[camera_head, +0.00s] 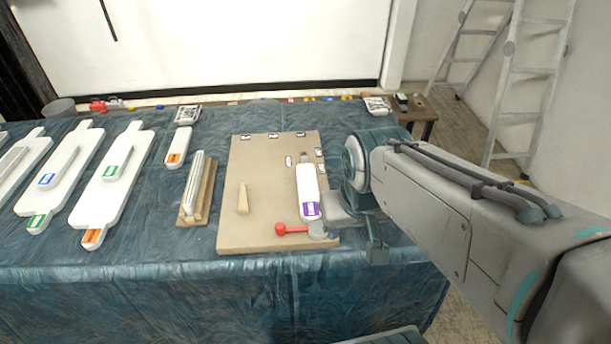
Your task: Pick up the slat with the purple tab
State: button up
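The slat with the purple tab (307,181) is a white, narrow, rounded piece on the right part of a tan board. Its purple label (311,210) is at its near end, and a dark grey piece shows at its far end. My gripper (354,222) is just right of the slat's near end, partly over the board's right edge. Its fingers are small and partly hidden by my wrist. I cannot tell whether they touch the slat or are open.
The tan board (268,160) bears a red-handled clamp (290,229) by the slat's near end and a small wooden wedge (243,198). A wooden rack (206,205) of upright slats stands left. An orange-labelled slat (180,146) and green-labelled pieces (110,176) lie farther left on the blue cloth.

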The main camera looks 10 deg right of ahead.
aim_at(308, 197)
jog(key=k, duration=0.8)
jog(key=u, duration=0.8)
jog(key=i, duration=0.65)
jog(key=z, duration=0.95)
jog(key=i, duration=0.5)
jog(key=z, duration=0.05)
